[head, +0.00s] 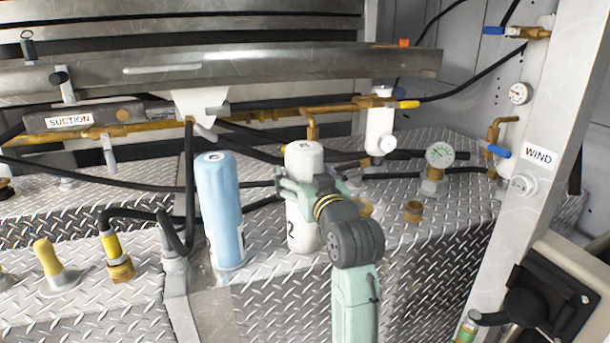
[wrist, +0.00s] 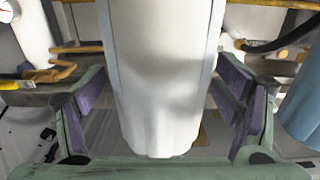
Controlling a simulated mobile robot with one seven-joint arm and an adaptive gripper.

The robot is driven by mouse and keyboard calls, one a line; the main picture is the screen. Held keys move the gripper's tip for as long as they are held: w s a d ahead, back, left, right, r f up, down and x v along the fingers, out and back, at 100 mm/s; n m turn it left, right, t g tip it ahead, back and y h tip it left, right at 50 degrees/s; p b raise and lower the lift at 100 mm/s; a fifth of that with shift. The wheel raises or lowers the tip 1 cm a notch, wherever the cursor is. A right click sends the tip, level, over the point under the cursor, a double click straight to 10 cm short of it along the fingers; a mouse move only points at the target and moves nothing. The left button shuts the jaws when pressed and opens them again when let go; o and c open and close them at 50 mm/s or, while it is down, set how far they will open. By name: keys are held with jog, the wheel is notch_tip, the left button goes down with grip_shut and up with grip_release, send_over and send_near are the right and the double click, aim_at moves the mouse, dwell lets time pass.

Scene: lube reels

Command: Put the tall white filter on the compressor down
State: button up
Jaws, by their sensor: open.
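The tall white filter (head: 303,159), marked with a 2, stands upright on the diamond-plate top (head: 283,291), which I take to be the compressor; its base looks to be on the plate. My gripper (head: 300,186) is at the filter's upper half, coming from the right front and hiding part of it. In the wrist view the white filter (wrist: 165,100) fills the space between the two fingers of my gripper (wrist: 163,78). The fingers are open, one on each side, with visible gaps to the filter.
A light blue cylinder (head: 220,210) stands close left of the filter. A pressure gauge (head: 439,156) and a brass fitting (head: 413,211) are to the right. Hoses and brass pipes run behind. A metal post with a WIND label (head: 538,153) stands at the right.

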jog(key=shift+r, duration=0.3)
jog(key=shift+s+d+f, duration=0.15)
jog(key=shift+s, duration=0.2)
jog(key=b+v, duration=0.2)
jog(key=v, duration=0.9)
jog(key=shift+s, duration=0.15)
